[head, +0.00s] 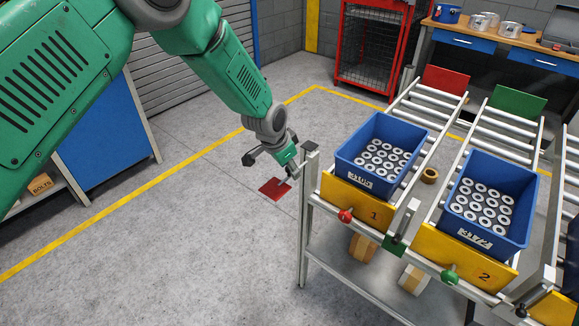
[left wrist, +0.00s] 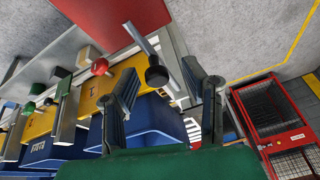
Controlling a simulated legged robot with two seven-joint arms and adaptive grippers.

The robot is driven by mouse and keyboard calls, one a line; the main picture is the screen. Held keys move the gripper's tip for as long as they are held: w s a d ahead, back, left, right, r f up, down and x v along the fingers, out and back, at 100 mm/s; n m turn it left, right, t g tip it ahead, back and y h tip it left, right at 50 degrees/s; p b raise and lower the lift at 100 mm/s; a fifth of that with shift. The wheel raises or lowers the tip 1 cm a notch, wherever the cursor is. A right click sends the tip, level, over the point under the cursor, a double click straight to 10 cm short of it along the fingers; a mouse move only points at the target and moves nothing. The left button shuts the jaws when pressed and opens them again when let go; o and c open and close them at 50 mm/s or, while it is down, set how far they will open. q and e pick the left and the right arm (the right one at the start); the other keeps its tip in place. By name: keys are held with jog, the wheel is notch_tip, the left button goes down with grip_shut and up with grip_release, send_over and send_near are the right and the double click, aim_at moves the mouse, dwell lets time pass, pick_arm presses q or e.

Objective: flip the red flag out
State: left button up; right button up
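The red flag (head: 273,188) is a flat red plate sticking out to the left of the rack's front corner post. In the left wrist view the flag (left wrist: 118,20) fills the top, and a metal rod with a black knob (left wrist: 157,76) runs down from beside it. My left gripper (head: 276,160) is just above the flag at the corner post. In the left wrist view my left gripper (left wrist: 164,84) has its fingers apart, with the black knob appearing between the tips. I cannot tell whether they touch it. My right gripper is not in view.
Blue bins (head: 350,157) (head: 463,229) of metal rings sit behind yellow plates on the roller rack. A red knob (head: 345,215), a green flag (head: 395,243) and a green knob (head: 449,276) are along its front. The floor left of the rack is clear.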

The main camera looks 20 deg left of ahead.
pick_arm(q)
jog(key=v, duration=1.2)
jog(key=s+a+f+n+g+b, duration=0.1)
jog(key=s+f+n+b, duration=0.1)
jog(key=s+f, duration=0.8)
jog(key=s+f+n+g+b, duration=0.1)
jog(key=s+f+b, duration=0.1)
jog(key=s+f, duration=0.75)
jog(key=s+a+f+n+b, duration=0.1)
jog(key=s+a+f+b, duration=0.1)
jog(key=s+f, duration=0.3)
jog(key=s+a+f+n+g+y+b, duration=0.1)
jog(key=s+f, duration=0.5)
jog(key=s, duration=0.7)
jog(key=shift+s+a+n+g+y+b, duration=0.3)
jog(key=shift+a+n+b, duration=0.15)
jog(key=shift+n, duration=0.25)
